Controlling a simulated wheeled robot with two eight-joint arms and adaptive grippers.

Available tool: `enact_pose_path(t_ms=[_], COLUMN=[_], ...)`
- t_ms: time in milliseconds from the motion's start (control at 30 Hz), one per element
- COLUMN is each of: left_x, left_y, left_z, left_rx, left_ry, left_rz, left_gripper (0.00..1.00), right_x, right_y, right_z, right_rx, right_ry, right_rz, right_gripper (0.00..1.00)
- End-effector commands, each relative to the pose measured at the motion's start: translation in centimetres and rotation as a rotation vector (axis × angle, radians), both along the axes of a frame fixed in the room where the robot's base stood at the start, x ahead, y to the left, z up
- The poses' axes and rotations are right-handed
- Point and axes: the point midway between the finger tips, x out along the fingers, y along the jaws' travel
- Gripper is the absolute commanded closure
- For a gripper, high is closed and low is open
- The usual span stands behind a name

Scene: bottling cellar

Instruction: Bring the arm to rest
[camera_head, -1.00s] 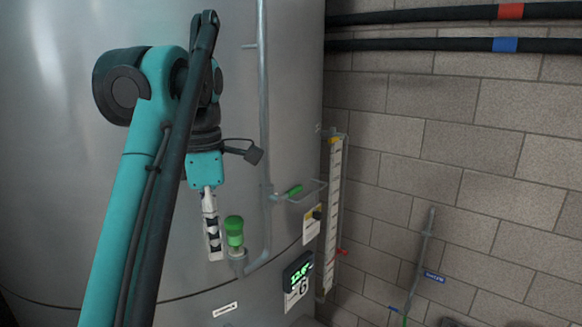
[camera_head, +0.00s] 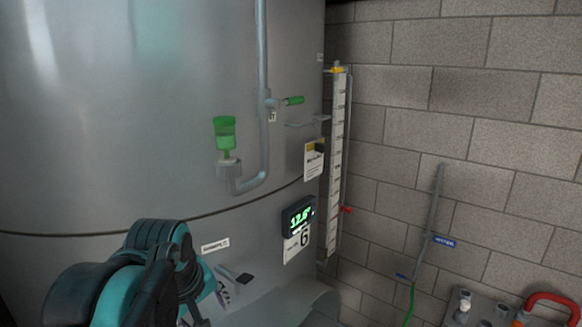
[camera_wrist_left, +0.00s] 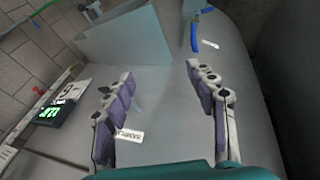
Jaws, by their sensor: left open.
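My left arm (camera_head: 120,285) is low at the bottom left of the head view, in front of the steel tank (camera_head: 110,120). Its teal wrist is folded down, and my left gripper (camera_head: 207,308) is partly cut off by the lower edge there. In the left wrist view my left gripper (camera_wrist_left: 160,75) has its two purple-padded fingers wide apart, with nothing between them. The tank wall and a grey box-like part (camera_wrist_left: 125,35) show beyond the fingers. My right gripper is in neither view.
A lit display (camera_head: 298,215) and level gauge (camera_head: 336,150) are to the right. A red-handled item (camera_head: 550,298) is at bottom right.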

Motion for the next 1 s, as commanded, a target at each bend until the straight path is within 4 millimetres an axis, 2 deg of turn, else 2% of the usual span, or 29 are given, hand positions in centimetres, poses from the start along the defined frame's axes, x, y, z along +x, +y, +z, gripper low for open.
enact_pose_path(t_ms=[33, 200, 300, 400, 500, 600, 1000], left_x=[-1.0, -3.9, -5.5, -6.8, -7.7, -8.1, -8.1], left_y=[0.3, 1.0, 1.3, 1.5, 1.6, 1.7, 1.7], left_z=[-5.8, -18.9, -25.4, -30.2, -33.0, -34.1, -34.0], left_rx=[0.032, 0.172, 0.252, 0.319, 0.364, 0.386, 0.39], left_ry=[-0.027, -0.123, -0.169, -0.201, -0.221, -0.23, -0.231], left_rz=[-0.075, -0.347, -0.481, -0.58, -0.644, -0.674, -0.681], left_gripper=[0.43, 0.43, 0.43, 0.43, 0.43, 0.43, 0.43], right_x=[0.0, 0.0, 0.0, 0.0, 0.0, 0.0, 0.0], right_y=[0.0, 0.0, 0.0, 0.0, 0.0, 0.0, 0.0], right_z=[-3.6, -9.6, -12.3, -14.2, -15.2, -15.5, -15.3], right_rx=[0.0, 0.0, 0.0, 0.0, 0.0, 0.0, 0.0], right_ry=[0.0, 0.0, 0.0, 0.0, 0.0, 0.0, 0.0], right_rz=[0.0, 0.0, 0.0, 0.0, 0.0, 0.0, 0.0], right_gripper=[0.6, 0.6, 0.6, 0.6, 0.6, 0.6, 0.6])
